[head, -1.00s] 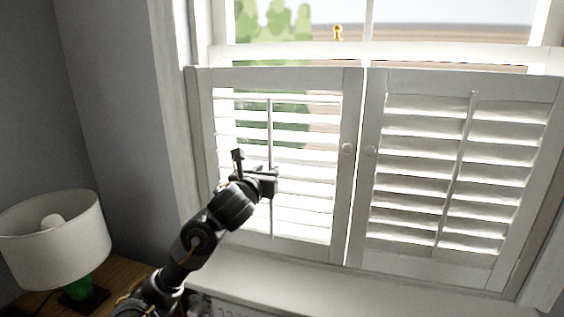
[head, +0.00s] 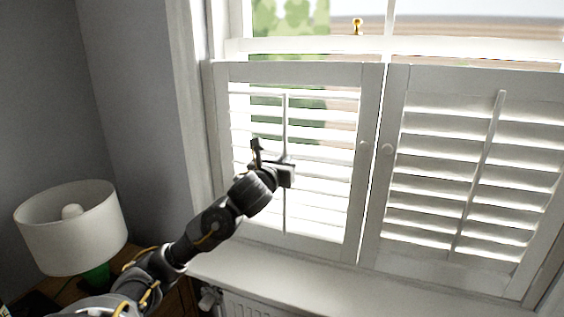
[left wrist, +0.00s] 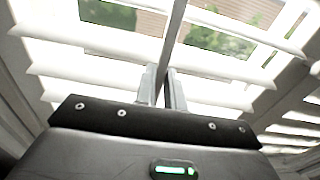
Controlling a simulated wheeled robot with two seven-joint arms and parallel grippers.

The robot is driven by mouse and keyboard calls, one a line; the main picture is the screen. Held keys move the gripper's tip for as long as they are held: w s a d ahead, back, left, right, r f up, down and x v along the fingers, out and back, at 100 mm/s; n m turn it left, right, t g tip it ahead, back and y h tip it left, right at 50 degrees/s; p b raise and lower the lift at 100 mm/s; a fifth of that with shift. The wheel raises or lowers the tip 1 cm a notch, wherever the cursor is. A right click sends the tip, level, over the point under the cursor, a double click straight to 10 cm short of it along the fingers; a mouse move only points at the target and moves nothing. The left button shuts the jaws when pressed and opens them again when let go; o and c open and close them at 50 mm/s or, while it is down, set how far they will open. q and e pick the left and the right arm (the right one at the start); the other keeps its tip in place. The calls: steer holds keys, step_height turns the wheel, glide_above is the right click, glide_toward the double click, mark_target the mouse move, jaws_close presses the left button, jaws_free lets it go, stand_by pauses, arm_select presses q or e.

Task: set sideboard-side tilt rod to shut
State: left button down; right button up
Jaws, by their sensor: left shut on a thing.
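The left shutter panel (head: 372,100), on the side of the wooden top with the lamp, has a thin upright tilt rod (head: 286,115) down its middle. Its slats are open, with bright light and the outdoors showing between them. My left gripper (head: 288,172) is shut on this rod at about mid height. In the left wrist view the rod (left wrist: 176,35) runs down between the two fingers (left wrist: 162,88). The right shutter panel (head: 395,110) has its own rod (head: 480,170), and its slats look more tilted, showing less of the outdoors. My right gripper is not in view.
A white lamp (head: 70,232) with a green base stands on a wooden top (head: 62,290) at the lower left, near my left arm. A white sill (head: 330,285) runs below the shutters, above a radiator (head: 245,305). A small yellow object (head: 357,26) is at the window above.

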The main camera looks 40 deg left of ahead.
mark_target(283, 145)
arm_select(q)
step_height(283, 145, up, 4)
steer(key=p, duration=0.3)
steer(key=shift+r, duration=0.1)
steer(key=shift+a, duration=0.1)
steer(key=c, duration=1.5)
jaws_free()
